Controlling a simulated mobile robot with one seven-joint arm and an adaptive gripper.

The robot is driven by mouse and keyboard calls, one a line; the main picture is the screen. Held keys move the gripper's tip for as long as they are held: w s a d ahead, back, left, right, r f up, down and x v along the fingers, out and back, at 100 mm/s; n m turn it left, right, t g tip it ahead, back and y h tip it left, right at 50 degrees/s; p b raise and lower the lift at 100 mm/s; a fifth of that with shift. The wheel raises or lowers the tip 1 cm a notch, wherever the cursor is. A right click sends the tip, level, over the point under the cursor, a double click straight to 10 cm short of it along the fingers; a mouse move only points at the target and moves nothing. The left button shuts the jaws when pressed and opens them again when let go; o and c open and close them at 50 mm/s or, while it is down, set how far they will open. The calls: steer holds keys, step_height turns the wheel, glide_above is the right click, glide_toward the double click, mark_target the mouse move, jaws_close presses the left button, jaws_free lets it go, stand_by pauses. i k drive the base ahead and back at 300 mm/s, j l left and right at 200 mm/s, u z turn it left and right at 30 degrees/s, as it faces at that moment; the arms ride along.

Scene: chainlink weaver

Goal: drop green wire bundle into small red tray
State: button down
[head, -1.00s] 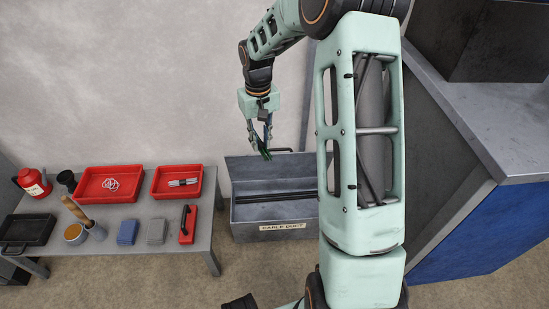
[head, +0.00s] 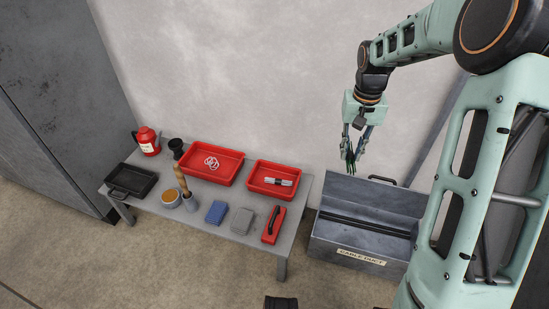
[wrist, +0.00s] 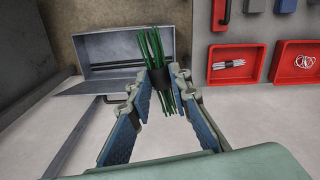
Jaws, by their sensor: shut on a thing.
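My gripper (head: 354,152) is shut on the green wire bundle (head: 349,157), above the back left of the grey cable duct box. In the wrist view the bundle (wrist: 153,50) stands out past my fingertips (wrist: 164,84), with a dark band around its middle between them. The small red tray (head: 273,180) is on the grey table, left of my gripper and lower. It holds a bundle of pale wires with a dark band. It also shows at the right in the wrist view (wrist: 233,65).
A larger red tray (head: 211,165) with white rings is left of the small one. The cable duct box (head: 365,225) stands open to the right.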

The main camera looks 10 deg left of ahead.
mark_target(279, 180)
steer(key=i+j+z, duration=0.15)
steer(key=j, duration=0.4)
steer(key=j+z, duration=0.1)
steer(key=j, duration=0.5)
steer(key=i+j+z, duration=0.15)
steer(key=j, duration=0.45)
